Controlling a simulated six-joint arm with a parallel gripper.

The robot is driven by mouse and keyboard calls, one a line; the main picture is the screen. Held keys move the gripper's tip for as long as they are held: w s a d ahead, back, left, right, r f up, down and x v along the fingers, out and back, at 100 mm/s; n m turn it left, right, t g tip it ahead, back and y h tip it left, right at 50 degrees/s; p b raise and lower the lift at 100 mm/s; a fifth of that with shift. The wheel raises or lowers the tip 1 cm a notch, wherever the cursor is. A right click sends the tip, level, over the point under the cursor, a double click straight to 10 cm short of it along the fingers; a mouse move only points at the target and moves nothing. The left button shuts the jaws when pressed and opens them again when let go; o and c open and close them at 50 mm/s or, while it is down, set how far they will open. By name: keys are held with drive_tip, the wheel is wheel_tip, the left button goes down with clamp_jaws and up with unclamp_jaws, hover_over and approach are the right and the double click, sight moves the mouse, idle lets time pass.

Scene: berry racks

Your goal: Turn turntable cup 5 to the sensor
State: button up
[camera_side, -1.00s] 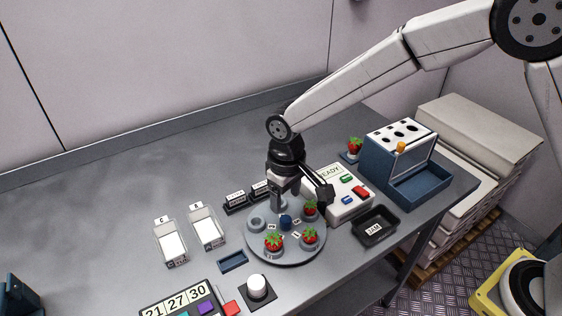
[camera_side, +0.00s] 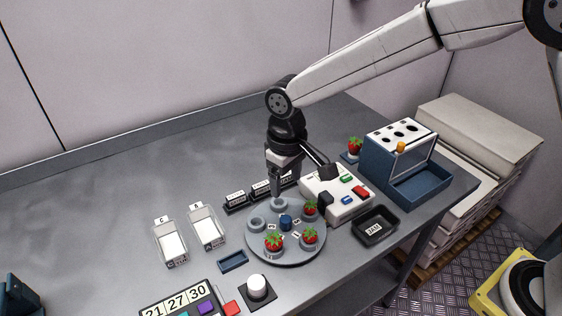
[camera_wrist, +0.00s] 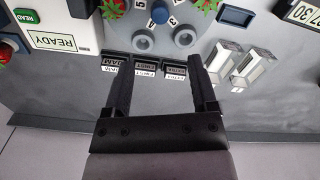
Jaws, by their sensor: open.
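The round grey turntable (camera_side: 262,254) has a blue centre knob (camera_side: 285,222) and small numbered labels. Three cups hold strawberries (camera_side: 274,241); two cups on the far left side look empty, and they show in the wrist view (camera_wrist: 142,40). My gripper (camera_side: 278,196) is open and empty above the turntable's far edge. In the wrist view its fingers (camera_wrist: 160,105) are spread wide with nothing between them. I cannot make out which part is the sensor.
A white READY box (camera_side: 322,185) with coloured buttons stands right of the turntable. Small labelled black bins (camera_side: 236,200) lie behind it. A black tray (camera_side: 374,226) and blue rack (camera_side: 385,180) are at right. Clear trays (camera_side: 170,243) stand left. The back left table is clear.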

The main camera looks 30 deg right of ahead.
wheel_tip(320, 180, up, 6)
drive_tip(key=shift+r, duration=0.2)
idle(0.8)
drive_tip(key=s+d+f+m+t, duration=0.1)
drive_tip(key=s+d+f, duration=0.3)
drive_tip(key=s+d, duration=0.3)
drive_tip(key=s+d+f+m+t, duration=0.1)
drive_tip(key=s+d+f, duration=0.3)
drive_tip(key=d, duration=1)
drive_tip(key=s+m, duration=0.1)
drive_tip(key=s, duration=0.2)
drive_tip(key=shift+f+m+t, duration=0.3)
